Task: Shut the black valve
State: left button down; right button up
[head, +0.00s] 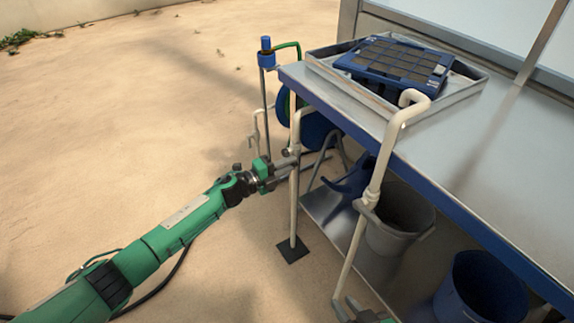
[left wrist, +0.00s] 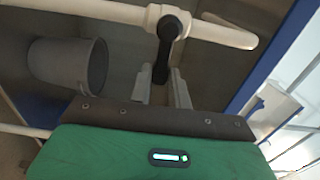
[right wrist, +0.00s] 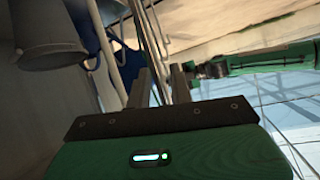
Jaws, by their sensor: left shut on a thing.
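The black valve (left wrist: 169,30) sits on a white pipe (left wrist: 110,10) in the left wrist view. Its lever hangs roughly crosswise to the pipe, and its lower end lies between the fingers of my left gripper (left wrist: 161,88), which is shut on it. In the head view my left gripper (head: 287,163) is at the upright white pipe (head: 293,205) by the table's near left corner; the valve is small and mostly hidden there. My right gripper (head: 362,313) shows at the bottom edge of the head view. In the right wrist view its fingers (right wrist: 160,88) are apart with nothing held.
A metal table (head: 480,150) holds a tray (head: 388,103) with a blue seeder (head: 395,60). A second white pipe (head: 372,185) stands in front. Below are a grey bucket (head: 400,235) and a blue bucket (head: 480,290). The sandy floor at left is open.

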pick_arm(q)
jog(key=c, duration=1.3)
grip_release()
jog(key=shift+a, duration=0.1)
jog(key=p+v, duration=0.1)
jog(key=v, duration=1.2)
jog(key=shift+s+a, duration=0.25)
jog(key=shift+a, duration=0.05)
pick_arm(e)
jog(key=d+g, duration=0.1)
jog(key=d+h, duration=0.1)
jog(key=shift+s+d+f+g, duration=0.1)
jog(key=shift+s+d+g, duration=0.25)
jog(key=shift+s+g, duration=0.05)
